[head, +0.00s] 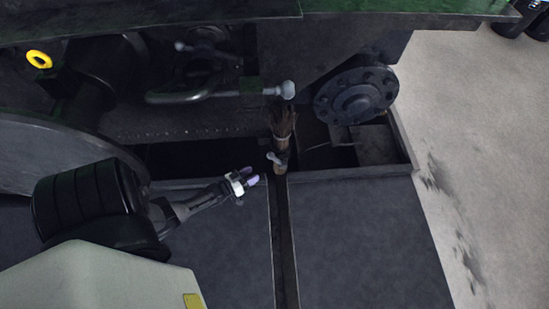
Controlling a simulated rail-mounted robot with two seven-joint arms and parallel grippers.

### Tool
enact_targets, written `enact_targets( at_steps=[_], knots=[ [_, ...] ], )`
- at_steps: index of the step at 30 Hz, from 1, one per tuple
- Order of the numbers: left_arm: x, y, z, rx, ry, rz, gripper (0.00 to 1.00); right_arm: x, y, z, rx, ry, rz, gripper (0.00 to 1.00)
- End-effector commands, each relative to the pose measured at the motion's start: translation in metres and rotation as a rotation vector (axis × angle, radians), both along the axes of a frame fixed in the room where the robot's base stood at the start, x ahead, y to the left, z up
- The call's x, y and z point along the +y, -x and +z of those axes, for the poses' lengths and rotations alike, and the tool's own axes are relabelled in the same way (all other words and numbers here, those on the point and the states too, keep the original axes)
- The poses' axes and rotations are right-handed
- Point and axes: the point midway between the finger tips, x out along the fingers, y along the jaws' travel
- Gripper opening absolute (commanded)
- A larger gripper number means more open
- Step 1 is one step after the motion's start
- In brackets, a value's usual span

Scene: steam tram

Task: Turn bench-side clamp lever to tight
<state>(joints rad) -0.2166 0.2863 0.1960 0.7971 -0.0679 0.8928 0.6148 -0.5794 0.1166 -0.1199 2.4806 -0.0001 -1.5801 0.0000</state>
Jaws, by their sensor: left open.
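A small pale lever with a rounded end (276,158) sits on a brown fitting at the front edge of a dark recess, near the middle of the head view. A larger grey ball-ended bar (284,90) shows above it, under the green body. I cannot tell for certain which one is the bench-side clamp lever. My left gripper (252,177), with purple fingertips, is open and empty. It is just left of and below the small lever and appears apart from it. My right gripper is not in view.
A dark bolted flange (357,90) is at right, with a large wheel (60,145) at left. Flat dark panels (360,240) flank a narrow slot.

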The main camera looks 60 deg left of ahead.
Motion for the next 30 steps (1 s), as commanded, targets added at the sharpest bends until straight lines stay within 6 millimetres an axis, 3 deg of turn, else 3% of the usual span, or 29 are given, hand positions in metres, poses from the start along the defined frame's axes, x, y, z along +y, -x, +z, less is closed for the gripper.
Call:
enact_targets(
  at_steps=[4, 8, 24, 30],
  knots=[
    [0.006, 0.009, 0.001, -0.046, 0.015, -0.004, 0.48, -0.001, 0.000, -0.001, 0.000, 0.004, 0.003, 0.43],
    [0.008, 0.005, 0.001, -0.064, 0.019, -0.007, 0.48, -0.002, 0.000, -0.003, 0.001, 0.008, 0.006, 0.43],
    [0.017, -0.086, -0.001, -0.067, 0.018, -0.008, 0.48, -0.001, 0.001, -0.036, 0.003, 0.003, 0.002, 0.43],
    [0.019, -0.110, 0.000, -0.066, 0.019, -0.009, 0.48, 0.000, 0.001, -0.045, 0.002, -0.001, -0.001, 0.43]
  ],
)
